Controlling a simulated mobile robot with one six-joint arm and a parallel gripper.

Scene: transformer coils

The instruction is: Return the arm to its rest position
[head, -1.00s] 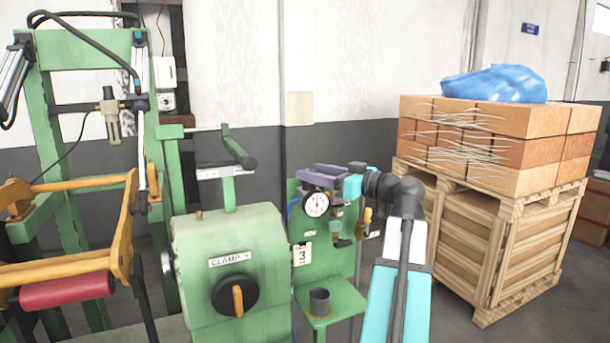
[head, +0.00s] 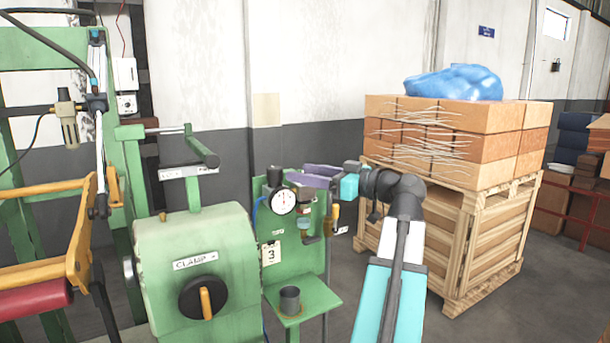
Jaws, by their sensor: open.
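My arm, with cyan links and dark joints, reaches up from the bottom edge of the head view, right of centre. It bends left at a dark elbow. My gripper (head: 312,177), with purple-grey fingers, points left in front of the green gauge panel (head: 265,225). It is open, and I see nothing held in it. It shows just right of the round white gauge (head: 283,201) and hides part of the panel and its fittings.
The green clamp machine (head: 195,250) with a black knob stands at left. A small grey cup (head: 290,300) sits on the panel's shelf. At right a wooden crate (head: 480,240) carries cartons (head: 440,145) and a blue bag (head: 450,82). Grey floor shows between.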

